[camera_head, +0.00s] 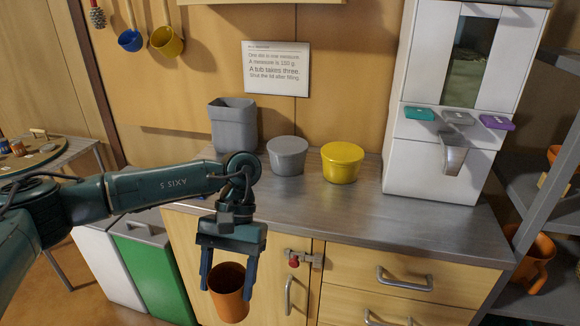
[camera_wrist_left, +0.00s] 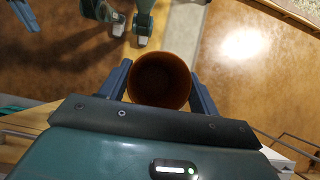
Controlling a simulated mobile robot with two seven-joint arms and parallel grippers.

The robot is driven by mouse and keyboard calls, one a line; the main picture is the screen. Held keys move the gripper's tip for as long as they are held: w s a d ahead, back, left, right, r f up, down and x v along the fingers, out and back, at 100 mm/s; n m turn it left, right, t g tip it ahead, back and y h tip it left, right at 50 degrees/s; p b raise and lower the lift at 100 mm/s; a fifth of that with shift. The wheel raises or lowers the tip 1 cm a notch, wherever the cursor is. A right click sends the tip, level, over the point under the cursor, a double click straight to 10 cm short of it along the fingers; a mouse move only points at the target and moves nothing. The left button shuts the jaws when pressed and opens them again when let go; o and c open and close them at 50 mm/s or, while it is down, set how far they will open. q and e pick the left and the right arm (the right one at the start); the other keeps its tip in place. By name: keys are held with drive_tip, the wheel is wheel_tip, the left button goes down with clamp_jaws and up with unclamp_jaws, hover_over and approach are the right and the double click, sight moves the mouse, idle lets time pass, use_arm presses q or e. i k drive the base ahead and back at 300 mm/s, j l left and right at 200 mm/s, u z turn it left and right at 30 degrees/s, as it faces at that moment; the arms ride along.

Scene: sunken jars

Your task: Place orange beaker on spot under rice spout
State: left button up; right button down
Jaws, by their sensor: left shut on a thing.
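The orange beaker (camera_head: 229,293) is held between the fingers of my left gripper (camera_head: 228,280), in front of the cabinet and below the counter top. In the left wrist view the beaker (camera_wrist_left: 160,82) sits between the two fingers, its open mouth facing the camera, and looks empty. The rice dispenser (camera_head: 436,160) stands on the counter at the right, white with a dark window. Its metal spout (camera_head: 454,157) juts out below teal, grey and purple levers. The counter under the spout looks bare, and I cannot make out a marked spot.
A metal shelf (camera_head: 540,200) stands at the right.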

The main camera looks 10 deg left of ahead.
sight(433, 220)
drive_tip(key=i+l, duration=0.55)
drive_tip(key=i+l+u, duration=0.1)
drive_tip(key=i+l, duration=0.4)
drive_tip(key=l, duration=0.2)
